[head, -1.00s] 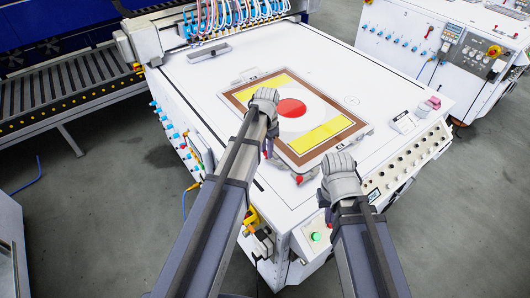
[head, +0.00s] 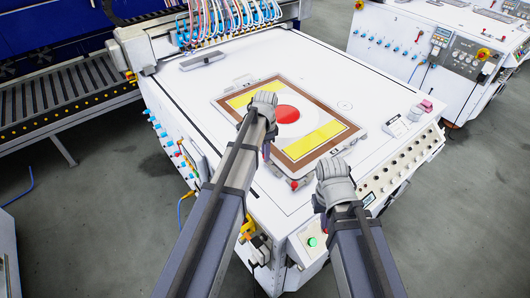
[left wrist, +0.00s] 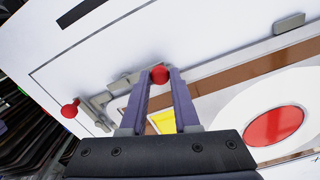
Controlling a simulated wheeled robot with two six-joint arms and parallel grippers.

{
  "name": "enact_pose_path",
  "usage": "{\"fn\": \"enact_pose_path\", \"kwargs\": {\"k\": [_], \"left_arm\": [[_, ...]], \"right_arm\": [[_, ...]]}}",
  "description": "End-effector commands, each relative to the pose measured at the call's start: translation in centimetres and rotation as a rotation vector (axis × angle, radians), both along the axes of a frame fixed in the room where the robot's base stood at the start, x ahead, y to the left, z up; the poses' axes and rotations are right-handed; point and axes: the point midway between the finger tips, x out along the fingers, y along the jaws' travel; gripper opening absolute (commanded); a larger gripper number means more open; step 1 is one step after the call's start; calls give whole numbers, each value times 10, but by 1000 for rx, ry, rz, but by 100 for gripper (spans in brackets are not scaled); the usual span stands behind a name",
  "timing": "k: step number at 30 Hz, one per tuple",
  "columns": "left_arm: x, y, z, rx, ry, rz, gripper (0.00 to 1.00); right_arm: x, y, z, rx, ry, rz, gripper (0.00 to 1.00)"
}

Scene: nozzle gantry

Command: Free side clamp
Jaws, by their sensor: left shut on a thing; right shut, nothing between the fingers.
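A framed panel (head: 247,137) with a brown border, yellow areas and a red disc lies on the white machine table. In the left wrist view, a clamp with a red ball knob (left wrist: 159,74) sits at the panel frame's edge. My left gripper (left wrist: 158,82) is shut on this knob; in the head view my left gripper (head: 266,151) is at the panel's left side, and its hand hides the knob. A second red knob (left wrist: 70,108) is apart from the fingers. A red knob (head: 293,185) shows at the panel's near corner. My right gripper (head: 326,215) is shut and empty over the near table edge.
The white table (head: 330,65) has free room behind the panel. A row of nozzles with coloured hoses (head: 235,18) stands at the back. A control strip with several buttons (head: 400,168) and a green button (head: 312,241) line the near edges.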

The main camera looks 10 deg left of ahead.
Motion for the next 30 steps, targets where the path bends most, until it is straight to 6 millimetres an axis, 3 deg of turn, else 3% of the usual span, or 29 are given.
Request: {"fn": "enact_pose_path", "kwargs": {"k": [7,8,16,30], "left_arm": [[1,0,0,0,-2,-2,0],[1,0,0,0,-2,-2,31],[1,0,0,0,-1,-1,60],[0,0,10,0,-1,0,60]], "right_arm": [[0,0,0,0,0,0,0],[0,0,0,0,0,0,0],[0,0,0,0,0,0,0],[0,0,10,0,0,0,0]]}}
